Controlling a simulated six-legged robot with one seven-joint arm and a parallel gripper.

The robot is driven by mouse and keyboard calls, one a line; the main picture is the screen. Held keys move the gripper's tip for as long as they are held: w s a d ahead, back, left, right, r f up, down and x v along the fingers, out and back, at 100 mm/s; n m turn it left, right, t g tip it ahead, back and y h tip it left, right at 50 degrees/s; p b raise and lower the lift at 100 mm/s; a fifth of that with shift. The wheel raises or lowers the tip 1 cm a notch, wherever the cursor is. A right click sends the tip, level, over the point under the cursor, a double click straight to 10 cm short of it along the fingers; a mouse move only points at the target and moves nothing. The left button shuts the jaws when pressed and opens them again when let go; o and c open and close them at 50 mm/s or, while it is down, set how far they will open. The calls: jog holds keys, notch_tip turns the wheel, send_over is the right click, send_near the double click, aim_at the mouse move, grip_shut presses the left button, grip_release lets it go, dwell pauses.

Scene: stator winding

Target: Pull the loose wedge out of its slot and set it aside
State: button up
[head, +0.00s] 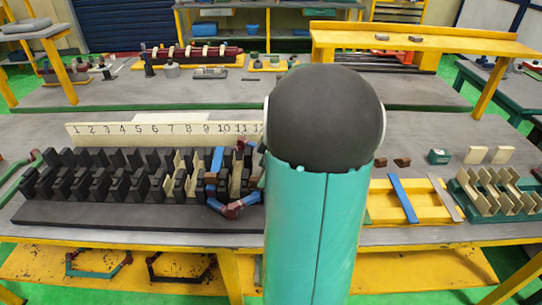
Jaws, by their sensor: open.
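A dark toothed stator (90,215) lies on the grey workbench at the left, below a cream number strip (150,129) reading from 1 to about 12. Cream slot pieces (179,165) stand in some slots around 8 and 9, and another (236,180) near 11. A coil with blue sides and maroon ends (233,210) sits around slots 10 to 11 and hangs over the front. I cannot tell which piece is the loose wedge. My teal arm with its dark round joint blocks the stator's right end. My gripper is hidden behind it.
Right of my arm, a yellow tray (430,214) holds a blue strip (403,199) and a grey strip (446,199). A green rack (513,212) holds cream pieces. Small brown blocks (402,162) and a green box (438,156) stand behind.

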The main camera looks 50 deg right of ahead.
jog(key=shift+x, duration=1.2)
jog(key=c, duration=1.1)
